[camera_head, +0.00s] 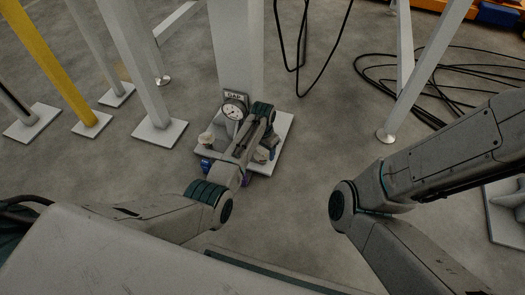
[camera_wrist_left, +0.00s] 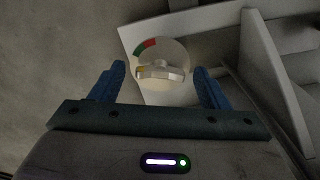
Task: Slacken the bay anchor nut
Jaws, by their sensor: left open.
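In the left wrist view a round pale disc with a red and green band at its rim (camera_wrist_left: 151,52) carries a bar-shaped nut (camera_wrist_left: 160,73) with a small yellow mark. It sits on a white base plate (camera_wrist_left: 135,35). My left gripper (camera_wrist_left: 160,68) is open, its two blue fingers on either side of the bar with gaps, so they do not seem to touch it. In the head view my left gripper (camera_head: 226,172) is low at the near edge of the column's base plate (camera_head: 284,126), and my arm hides the nut there. My right gripper is out of view.
A thick white column (camera_head: 236,40) rises from the plate, with a dial gauge (camera_head: 234,110) under a "GAP" sign (camera_head: 236,97). Pale fittings (camera_head: 206,139) stand on the plate. Slanted legs with feet (camera_head: 158,133) stand left. Black cables (camera_head: 425,90) lie right.

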